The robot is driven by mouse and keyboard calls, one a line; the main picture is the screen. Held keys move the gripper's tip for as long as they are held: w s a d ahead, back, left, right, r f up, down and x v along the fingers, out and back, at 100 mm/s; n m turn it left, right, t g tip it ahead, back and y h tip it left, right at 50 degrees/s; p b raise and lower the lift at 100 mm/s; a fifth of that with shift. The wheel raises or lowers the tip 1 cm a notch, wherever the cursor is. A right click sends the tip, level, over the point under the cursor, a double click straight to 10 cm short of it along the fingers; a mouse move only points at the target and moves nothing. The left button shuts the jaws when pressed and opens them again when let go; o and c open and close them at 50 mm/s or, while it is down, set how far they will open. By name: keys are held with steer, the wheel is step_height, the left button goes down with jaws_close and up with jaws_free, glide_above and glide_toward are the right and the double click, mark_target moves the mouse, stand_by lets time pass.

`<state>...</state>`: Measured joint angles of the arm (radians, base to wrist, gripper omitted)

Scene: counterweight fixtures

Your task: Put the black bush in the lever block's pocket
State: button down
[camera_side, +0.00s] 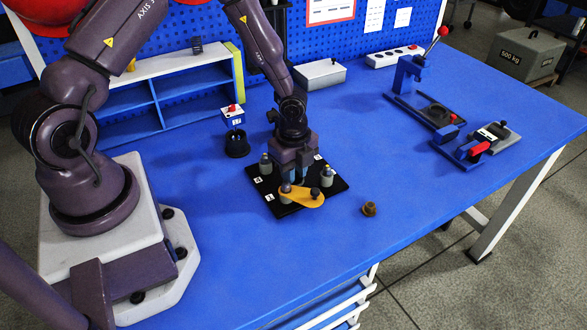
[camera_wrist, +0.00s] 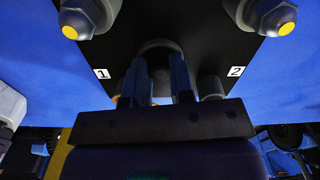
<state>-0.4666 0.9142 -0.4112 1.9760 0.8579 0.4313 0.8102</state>
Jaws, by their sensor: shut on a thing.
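My gripper (camera_side: 296,172) points down over a black plate (camera_side: 262,188) on the blue bench. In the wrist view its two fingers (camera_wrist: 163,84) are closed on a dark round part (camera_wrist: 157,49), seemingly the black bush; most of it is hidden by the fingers. The plate carries white number tags and corner posts, such as one at the right (camera_side: 327,176).
A brown bush (camera_side: 369,209) stands on the bench right of the plate. A black cup-like base (camera_side: 237,146) stands behind the plate. A blue fixture with a red-knobbed handle (camera_side: 412,80) and a smaller red-handled fixture (camera_side: 474,149) stand at the right.

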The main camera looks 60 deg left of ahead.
steer(key=shift+f, duration=0.55)
steer(key=c, duration=1.1)
jaws_free()
steer(key=shift+o, duration=0.5)
step_height(320, 180, up, 13)
steer(key=s+d+r+n+t, duration=0.2)
steer(key=s+r+n, duration=0.6)
steer(key=r, duration=0.2)
steer(key=s+d+r+n+t, duration=0.2)
steer(key=s+r+n+t, duration=0.1)
steer(key=s+r+n, duration=0.5)
step_height(320, 180, up, 4)
steer(key=shift+s+f+t, duration=0.2)
steer(key=shift+f+t, duration=0.05)
steer(key=shift+t, duration=0.05)
